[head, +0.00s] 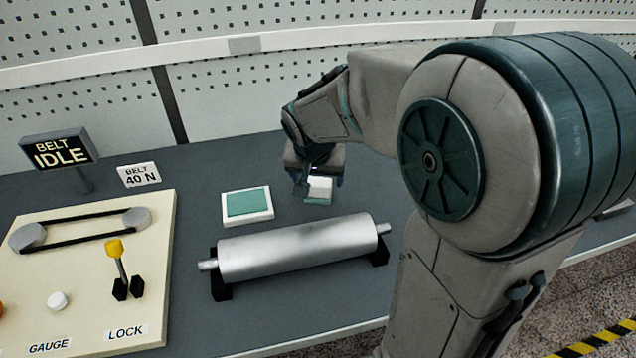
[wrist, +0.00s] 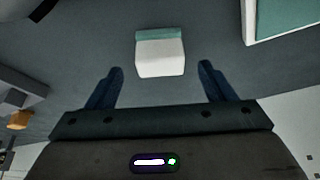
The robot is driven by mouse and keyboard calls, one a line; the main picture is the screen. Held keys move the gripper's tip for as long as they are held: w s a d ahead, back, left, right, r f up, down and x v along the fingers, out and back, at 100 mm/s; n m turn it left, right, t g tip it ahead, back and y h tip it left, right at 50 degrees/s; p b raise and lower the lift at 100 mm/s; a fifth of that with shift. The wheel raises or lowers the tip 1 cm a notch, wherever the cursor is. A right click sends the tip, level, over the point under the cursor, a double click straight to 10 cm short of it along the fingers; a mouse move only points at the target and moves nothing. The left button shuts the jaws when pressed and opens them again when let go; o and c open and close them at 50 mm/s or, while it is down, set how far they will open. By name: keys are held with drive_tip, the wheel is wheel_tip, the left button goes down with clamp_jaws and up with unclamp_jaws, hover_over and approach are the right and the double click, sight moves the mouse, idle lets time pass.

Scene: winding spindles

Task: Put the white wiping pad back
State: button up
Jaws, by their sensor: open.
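The white wiping pad (head: 320,187) is a small white block with a teal band along one side. It is at the dark bench top, below my gripper (head: 314,186) in the head view. In the wrist view the pad (wrist: 160,62) lies just beyond and between the fingertips of my gripper (wrist: 161,69), with a gap on both sides. The gripper is open and holds nothing. A shallow white tray (head: 249,221) with a teal inside lies left of the pad, empty; its white edge also shows at the wrist view's upper right (wrist: 248,20).
A silver roller (head: 298,247) on black supports lies in front of the tray and pad. A cream panel (head: 70,285) with a belt and yellow-knobbed lever (head: 117,262) stands at left. A "BELT IDLE" sign (head: 60,149) is behind it. Bench behind the tray is clear.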

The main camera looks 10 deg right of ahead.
drive_tip(key=v, duration=0.6)
drive_tip(key=shift+r, duration=0.3)
drive_tip(key=shift+s, duration=0.15)
drive_tip(key=s+p, duration=0.1)
drive_tip(key=s, duration=0.2)
drive_tip(key=s+d+r+n+p, duration=0.1)
drive_tip(key=s, duration=0.2)
drive_tip(key=s+n+p, duration=0.1)
drive_tip(key=s, duration=0.2)
drive_tip(key=shift+d+r+g+y+p, duration=0.3)
drive_tip(key=shift+d+r+g+y, duration=0.05)
drive_tip(key=shift+r+g+y, duration=0.05)
drive_tip(key=s+n, duration=0.1)
drive_tip(key=s, duration=0.2)
drive_tip(key=s+n+p, duration=0.1)
drive_tip(key=s, duration=0.2)
drive_tip(key=shift+f+y+p, duration=0.2)
drive_tip(key=shift+y+p, duration=0.1)
drive_tip(key=shift+y, duration=0.1)
